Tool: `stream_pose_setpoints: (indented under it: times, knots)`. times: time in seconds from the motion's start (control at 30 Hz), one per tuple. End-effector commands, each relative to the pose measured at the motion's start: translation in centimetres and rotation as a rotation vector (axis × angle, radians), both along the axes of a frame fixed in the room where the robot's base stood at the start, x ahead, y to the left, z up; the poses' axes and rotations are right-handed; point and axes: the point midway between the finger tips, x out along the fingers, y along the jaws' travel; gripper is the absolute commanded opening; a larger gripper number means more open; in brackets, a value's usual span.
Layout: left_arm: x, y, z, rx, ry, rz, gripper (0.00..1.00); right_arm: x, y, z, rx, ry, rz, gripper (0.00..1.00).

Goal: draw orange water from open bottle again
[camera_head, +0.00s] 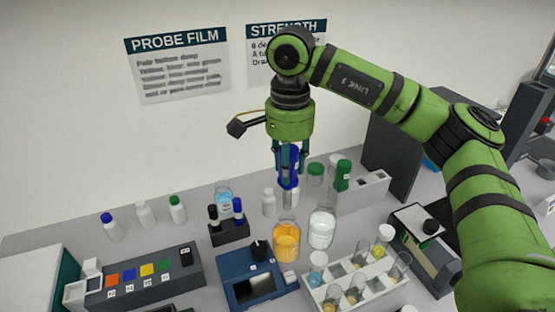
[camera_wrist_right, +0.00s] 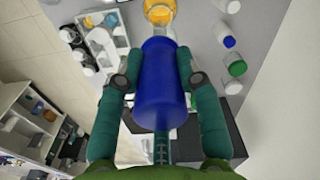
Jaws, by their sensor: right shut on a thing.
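My right gripper (camera_head: 288,172) points down and is shut on a dropper with a blue bulb (camera_head: 289,183). The blue bulb fills the space between the fingers in the right wrist view (camera_wrist_right: 160,88). The dropper's clear tube (camera_head: 290,196) hangs upright above an open bottle of orange water (camera_head: 286,243); I cannot tell whether its tip is inside the neck. The orange bottle also shows in the right wrist view (camera_wrist_right: 158,13), beyond the bulb. My left gripper is not in view.
A clear bottle (camera_head: 321,228) stands close right of the orange one. A blue device (camera_head: 250,278) and a white rack (camera_head: 345,290) with several small vessels are in front. A black holder (camera_head: 229,233) with capped droppers is at left. Capped bottles stand behind.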

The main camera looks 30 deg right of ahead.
Motion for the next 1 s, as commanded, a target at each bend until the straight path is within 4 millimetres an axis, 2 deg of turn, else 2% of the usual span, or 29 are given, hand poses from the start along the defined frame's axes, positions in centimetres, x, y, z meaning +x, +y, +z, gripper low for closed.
stream_pose_setpoints:
  times: [0.2,0.3,0.63,1.0]
  knots:
    - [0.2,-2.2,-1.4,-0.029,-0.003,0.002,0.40,0.0,0.0,-1.8,0.000,0.001,0.001,0.00]
    - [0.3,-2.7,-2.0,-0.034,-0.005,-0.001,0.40,-0.1,0.0,-2.7,0.000,0.001,0.001,0.00]
    - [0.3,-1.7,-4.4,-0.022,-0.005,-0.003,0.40,0.0,0.1,-5.8,0.001,0.002,0.001,0.00]
    - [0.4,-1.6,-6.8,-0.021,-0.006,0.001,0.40,0.0,0.1,-8.7,0.001,0.000,0.001,0.00]
